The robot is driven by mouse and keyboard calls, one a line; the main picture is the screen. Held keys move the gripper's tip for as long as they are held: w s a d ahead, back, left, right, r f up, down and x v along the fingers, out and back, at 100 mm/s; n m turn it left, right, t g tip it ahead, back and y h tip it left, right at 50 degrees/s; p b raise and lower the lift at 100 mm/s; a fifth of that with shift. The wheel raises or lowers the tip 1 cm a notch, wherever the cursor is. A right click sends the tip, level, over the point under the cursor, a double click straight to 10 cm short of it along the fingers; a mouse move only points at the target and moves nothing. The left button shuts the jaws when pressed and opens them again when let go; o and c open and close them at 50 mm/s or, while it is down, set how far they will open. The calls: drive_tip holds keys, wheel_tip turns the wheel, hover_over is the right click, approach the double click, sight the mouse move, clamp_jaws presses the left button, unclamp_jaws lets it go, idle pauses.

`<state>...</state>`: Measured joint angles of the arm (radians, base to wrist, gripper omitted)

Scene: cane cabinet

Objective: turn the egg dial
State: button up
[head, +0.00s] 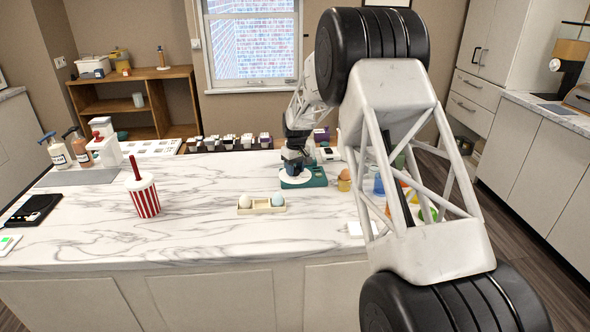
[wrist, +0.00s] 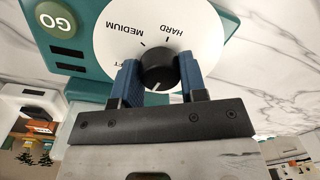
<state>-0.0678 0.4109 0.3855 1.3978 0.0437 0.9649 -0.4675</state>
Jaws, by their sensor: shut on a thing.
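The egg dial is a black round knob (wrist: 158,72) on a white disc (wrist: 110,28) lettered HARD and MEDIUM, with a third word mostly hidden by my left finger. A pale line on the knob points toward the lower edge of the wrist view. The disc sits on a teal device (wrist: 72,72) with a round GO button (wrist: 56,19); the device also shows on the counter in the head view (head: 318,178). My gripper (wrist: 158,76) is shut on the knob, one blue finger on each side. In the head view my gripper (head: 293,168) hides the knob.
A tray (head: 262,209) with a white egg (head: 244,201) and a bluish egg (head: 278,199) lies in front of the device. A brown egg in a yellow cup (head: 344,184) stands to its right. A red-striped cup (head: 145,198) stands left. The marble between is clear.

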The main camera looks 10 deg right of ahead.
sight(296, 168)
drive_tip(key=shift+n, duration=1.1)
drive_tip(key=o, duration=0.9)
drive_tip(key=shift+o, duration=0.2)
drive_tip(key=shift+r, duration=0.15)
drive_tip(key=shift+w+d+r, duration=0.1)
drive_tip(key=shift+r, duration=3.65)
drive_tip(key=shift+r, duration=0.1)
